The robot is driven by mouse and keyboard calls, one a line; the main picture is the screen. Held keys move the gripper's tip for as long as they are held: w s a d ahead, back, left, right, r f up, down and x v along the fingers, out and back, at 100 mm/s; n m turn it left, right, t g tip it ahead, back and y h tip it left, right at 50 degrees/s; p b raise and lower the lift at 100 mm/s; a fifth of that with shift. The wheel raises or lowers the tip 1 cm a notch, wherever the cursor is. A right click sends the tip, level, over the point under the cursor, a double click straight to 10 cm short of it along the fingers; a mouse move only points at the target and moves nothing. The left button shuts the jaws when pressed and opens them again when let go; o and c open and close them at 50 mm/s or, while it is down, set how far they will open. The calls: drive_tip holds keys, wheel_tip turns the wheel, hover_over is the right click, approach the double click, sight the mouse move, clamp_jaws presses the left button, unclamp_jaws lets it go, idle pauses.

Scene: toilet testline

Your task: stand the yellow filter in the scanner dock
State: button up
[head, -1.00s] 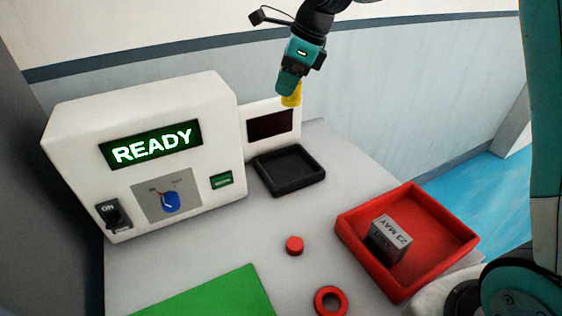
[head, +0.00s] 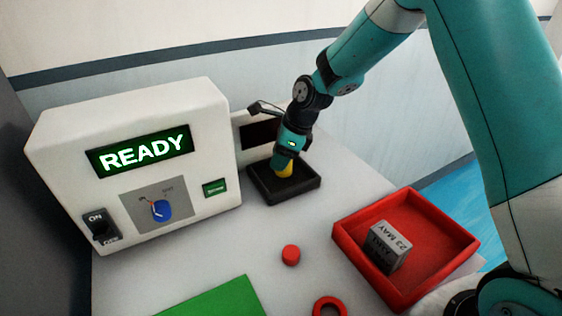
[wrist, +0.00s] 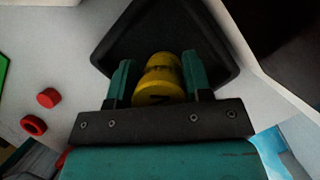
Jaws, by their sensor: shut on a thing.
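The yellow filter (head: 285,173) is between the fingers of my gripper (head: 283,163), which is shut on it. In the wrist view the filter (wrist: 160,80) is a yellow cylinder with a dark band and a dark mark, with a teal finger on each side. The scanner dock (head: 307,190) is a black square tray with a raised rim, beside the white machine. The filter is over or inside the dock; I cannot tell whether it touches the floor of it. Its lower end is hidden in the wrist view.
The white machine (head: 60,150) with a lit READY display (head: 140,153) stands at left. A red tray (head: 440,215) holds a grey dated box (head: 390,245). A red cap (head: 291,255), a red ring (head: 329,307) and a green mat (head: 225,300) lie in front. A dark screen (head: 258,135) stands behind the dock.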

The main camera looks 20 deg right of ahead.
drive_tip(key=shift+f, duration=0.9)
drive_tip(key=shift+f, duration=0.1)
drive_tip(key=o, duration=0.9)
drive_tip(key=shift+o, duration=0.2)
drive_tip(key=v, duration=1.2)
drive_tip(key=s+a+r+n, duration=0.2)
drive_tip(key=s+n, duration=0.7)
drive_tip(key=n, duration=0.1)
drive_tip(key=s+a+r+n+g, duration=0.1)
drive_tip(key=s+a+r+n, duration=0.1)
drive_tip(key=s+n, duration=0.7)
drive_tip(key=s+a+r+n, duration=0.2)
drive_tip(key=s+r+n, duration=0.1)
drive_tip(key=s+n, duration=0.7)
drive_tip(key=shift+s+a+n+g+p, duration=0.2)
drive_tip(key=shift+s+n+g+p, duration=0.1)
drive_tip(key=shift+s, duration=0.4)
